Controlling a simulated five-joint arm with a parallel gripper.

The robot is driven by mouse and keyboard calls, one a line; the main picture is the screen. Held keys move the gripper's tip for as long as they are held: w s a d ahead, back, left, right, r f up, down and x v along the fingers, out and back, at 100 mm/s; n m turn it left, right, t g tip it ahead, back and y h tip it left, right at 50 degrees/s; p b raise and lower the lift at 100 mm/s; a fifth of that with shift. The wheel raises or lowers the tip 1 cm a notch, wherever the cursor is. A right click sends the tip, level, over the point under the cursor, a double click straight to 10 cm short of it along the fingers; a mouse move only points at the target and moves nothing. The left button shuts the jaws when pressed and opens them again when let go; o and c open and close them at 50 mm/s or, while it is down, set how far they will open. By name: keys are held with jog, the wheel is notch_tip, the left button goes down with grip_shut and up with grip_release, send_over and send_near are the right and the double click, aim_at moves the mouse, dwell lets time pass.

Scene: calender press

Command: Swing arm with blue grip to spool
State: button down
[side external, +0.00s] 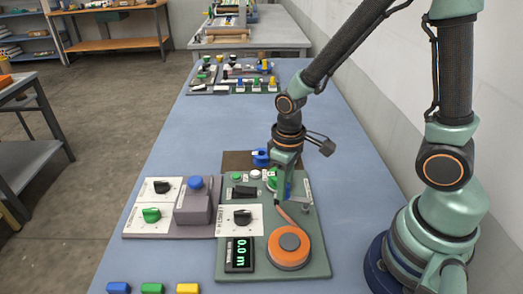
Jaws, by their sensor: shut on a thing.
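The orange spool (289,262) with a grey hub sits at the front right of the green panel (225,272). My gripper (289,192) points down over the back right of this panel, behind the spool. It is shut on the blue grip (288,188), of which only a sliver shows between the jaws. A thin orange strip (290,218) runs from near my gripper to the spool's upper edge. The swing arm itself is mostly hidden by my gripper, and I cannot tell its exact angle.
A display (239,254) reads 0.0 m. Left stands a grey panel with a blue-topped box (196,203) and a green knob (151,215). Coloured blocks (152,288) line the front edge. The table's middle (240,120) is clear.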

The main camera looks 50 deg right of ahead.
jog(key=m, duration=0.1)
jog(key=d+m, duration=0.1)
jog(key=m, duration=0.1)
jog(key=shift+w+d, duration=0.25)
jog(key=shift+w, duration=0.1)
jog(key=shift+d+m, duration=0.45)
jog(key=shift+m, duration=0.75)
jog(key=shift+d, duration=0.1)
jog(key=c, duration=0.7)
grip_release()
notch_tip(320, 180, up, 12)
